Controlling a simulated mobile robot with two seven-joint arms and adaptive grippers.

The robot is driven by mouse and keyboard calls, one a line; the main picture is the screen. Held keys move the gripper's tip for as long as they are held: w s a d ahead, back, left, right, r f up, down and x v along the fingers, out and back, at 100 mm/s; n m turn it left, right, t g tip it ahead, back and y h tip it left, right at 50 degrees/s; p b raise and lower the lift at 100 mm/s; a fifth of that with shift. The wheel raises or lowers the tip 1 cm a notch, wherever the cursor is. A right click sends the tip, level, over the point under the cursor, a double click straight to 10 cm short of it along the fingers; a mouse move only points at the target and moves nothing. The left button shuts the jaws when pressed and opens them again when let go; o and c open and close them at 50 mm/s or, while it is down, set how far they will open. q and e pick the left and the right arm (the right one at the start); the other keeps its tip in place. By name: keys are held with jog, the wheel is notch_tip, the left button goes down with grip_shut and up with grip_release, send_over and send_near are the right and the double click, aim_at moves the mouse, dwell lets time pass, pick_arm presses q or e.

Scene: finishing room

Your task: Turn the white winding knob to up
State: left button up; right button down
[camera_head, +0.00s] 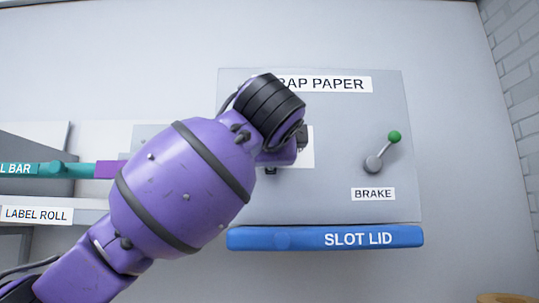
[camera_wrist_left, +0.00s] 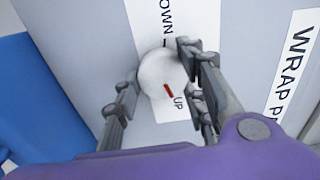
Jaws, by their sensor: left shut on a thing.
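The white winding knob (camera_wrist_left: 157,72) shows in the left wrist view, on a white label strip with DOWN (camera_wrist_left: 166,20) at one end and UP (camera_wrist_left: 179,103) at the other. Its red mark (camera_wrist_left: 168,90) lies on the UP side and points roughly at that word. My left gripper (camera_wrist_left: 161,66) is shut on the knob, with fingers on either side of it. In the head view my purple left arm and wrist hide the knob and most of the gripper. My right gripper is in neither view.
The grey panel (camera_head: 335,205) carries a WRAP PAPER sign (camera_head: 335,84) and a green-tipped brake lever (camera_head: 384,151) to the right. A blue slot lid (camera_head: 300,238) runs below it. A teal bar (camera_head: 70,169) and label roll sign (camera_head: 37,214) are at the left.

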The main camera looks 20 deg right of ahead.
pick_arm(q)
jog(key=shift+d+f, duration=0.15)
jog(key=shift+f, duration=0.1)
jog(key=o, duration=0.9)
jog(key=shift+o, duration=1.2)
jog(key=shift+s+r, duration=0.1)
jog(key=shift+r, duration=0.1)
jog(key=shift+s, duration=0.1)
jog(key=v, duration=1.2)
